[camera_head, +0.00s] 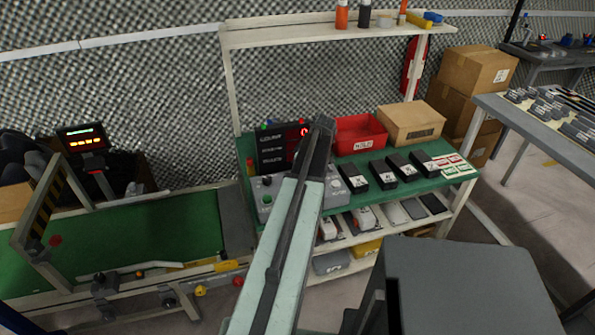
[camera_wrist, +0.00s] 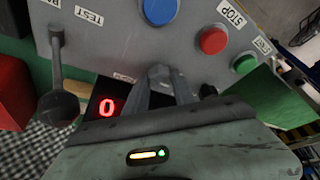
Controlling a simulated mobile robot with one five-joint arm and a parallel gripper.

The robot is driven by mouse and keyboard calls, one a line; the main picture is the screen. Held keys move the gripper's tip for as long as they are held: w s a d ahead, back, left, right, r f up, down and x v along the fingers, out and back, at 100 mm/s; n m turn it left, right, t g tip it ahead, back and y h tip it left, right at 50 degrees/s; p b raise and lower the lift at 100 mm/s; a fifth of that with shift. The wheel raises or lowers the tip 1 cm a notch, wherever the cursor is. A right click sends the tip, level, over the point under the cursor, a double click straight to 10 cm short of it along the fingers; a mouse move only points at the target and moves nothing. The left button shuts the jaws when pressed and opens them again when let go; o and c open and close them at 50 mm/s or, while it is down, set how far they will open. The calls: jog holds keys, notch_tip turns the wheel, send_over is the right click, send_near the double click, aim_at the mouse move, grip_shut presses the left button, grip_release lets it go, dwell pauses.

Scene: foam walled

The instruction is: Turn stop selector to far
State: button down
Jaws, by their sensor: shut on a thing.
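In the wrist view my gripper (camera_wrist: 165,78) points at a grey control panel (camera_wrist: 125,50). Its fingers are closed together on a small grey knob at the panel's edge, which appears to be the stop selector. The fingers hide most of the knob, so its pointer direction cannot be read. A small label (camera_wrist: 125,78) beside it is partly covered and unreadable. In the head view the control panel (camera_head: 268,200) stands on the green bench, partly behind my arm.
The panel also carries a blue button (camera_wrist: 160,10), a red button (camera_wrist: 213,40), a green button (camera_wrist: 245,64) and a black-knobbed lever (camera_wrist: 58,105). A red display (camera_wrist: 107,107) reads 0. In the head view a red bin (camera_head: 360,132) and several black boxes (camera_head: 383,174) stand right of my arm.

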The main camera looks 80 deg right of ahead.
jog(key=shift+n, duration=0.3)
dwell(0.4)
jog(key=c, duration=1.1)
grip_release()
jog(key=shift+o, duration=0.2)
jog(key=p+v, duration=0.7)
jog(key=shift+s+r, duration=0.2)
jog(key=shift+r, duration=0.15)
